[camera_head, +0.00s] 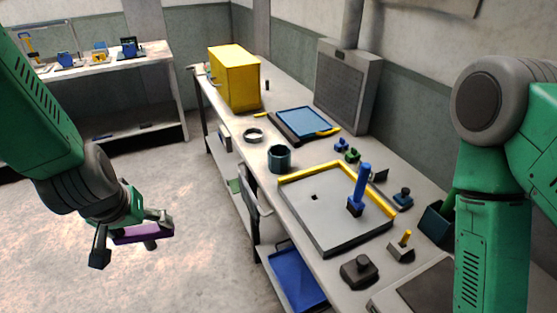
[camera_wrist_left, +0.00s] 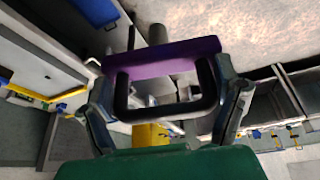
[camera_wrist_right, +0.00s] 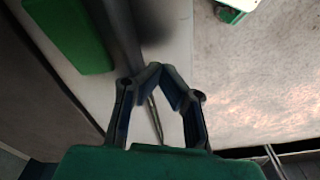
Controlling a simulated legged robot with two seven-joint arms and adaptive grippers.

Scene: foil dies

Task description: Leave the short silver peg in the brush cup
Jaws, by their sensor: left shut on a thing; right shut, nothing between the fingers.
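My left gripper (camera_head: 131,236) is shut on a purple block (camera_head: 143,234), held over the floor left of the bench. In the left wrist view the purple block (camera_wrist_left: 165,57) has a black loop handle (camera_wrist_left: 167,112) between the fingers. A short grey stub (camera_wrist_left: 157,34) sticks out of its far side. A dark teal cup (camera_head: 280,162), likely the brush cup, stands on the bench left of the grey tray; its inside is too dark to read. I cannot make out a separate silver peg. My right gripper (camera_wrist_right: 157,74) is shut and empty in the right wrist view.
The grey tray (camera_head: 318,215) with yellow edges holds an upright blue handle (camera_head: 361,185). Small blocks and a yellow-pegged block (camera_head: 401,249) lie around it. The floor (camera_head: 190,240) is clear.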

